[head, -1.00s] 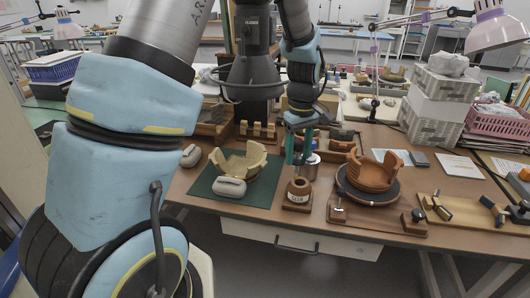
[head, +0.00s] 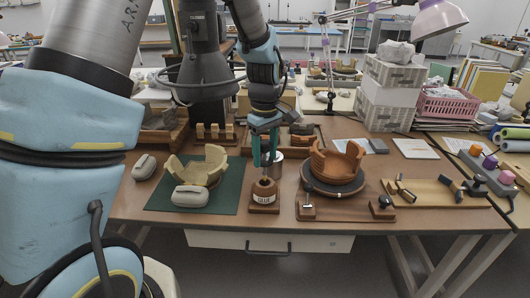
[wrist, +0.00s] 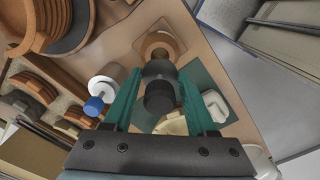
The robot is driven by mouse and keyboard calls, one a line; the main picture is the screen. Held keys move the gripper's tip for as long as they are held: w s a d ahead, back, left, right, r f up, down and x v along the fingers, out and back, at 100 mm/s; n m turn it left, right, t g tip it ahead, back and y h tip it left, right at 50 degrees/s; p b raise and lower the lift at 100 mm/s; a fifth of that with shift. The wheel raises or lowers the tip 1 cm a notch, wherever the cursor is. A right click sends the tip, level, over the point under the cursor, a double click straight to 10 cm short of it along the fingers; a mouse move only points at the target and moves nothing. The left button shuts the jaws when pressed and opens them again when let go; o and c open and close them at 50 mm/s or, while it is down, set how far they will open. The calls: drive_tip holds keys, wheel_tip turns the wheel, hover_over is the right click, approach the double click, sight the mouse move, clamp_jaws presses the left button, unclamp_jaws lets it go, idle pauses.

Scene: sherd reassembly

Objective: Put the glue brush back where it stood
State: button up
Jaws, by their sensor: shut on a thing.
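My gripper (head: 264,160) points down, right above the brown glue jar (head: 264,191), which sits in a wooden block. In the wrist view my gripper (wrist: 158,90) is shut on the dark, round-ended handle of the glue brush (wrist: 160,97). The handle lies lengthwise toward the jar, whose wooden block (wrist: 158,43) shows just beyond it. The brush's lower end and the jar's mouth are hidden, so I cannot tell whether the bristles are inside the jar.
A metal can (head: 277,168) stands close behind the jar, with a blue-ended tool (wrist: 94,106) showing in the wrist view. A partly rebuilt orange pot (head: 335,165) is at the right. A pale broken bowl (head: 205,165) rests on the green mat (head: 228,197) at the left.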

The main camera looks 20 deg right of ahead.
sight(264, 142)
drive_tip(key=shift+f+b, duration=1.65)
drive_tip(key=shift+f, duration=1.55)
drive_tip(key=shift+f, duration=0.25)
drive_tip(key=o, duration=1.1)
drive_tip(key=shift+c, duration=0.2)
drive_tip(key=shift+r, duration=0.1)
wheel_tip(264, 142, up, 11)
drive_tip(key=shift+f+b, duration=0.2)
drive_tip(key=shift+b, duration=0.55)
drive_tip(key=shift+a, duration=0.1)
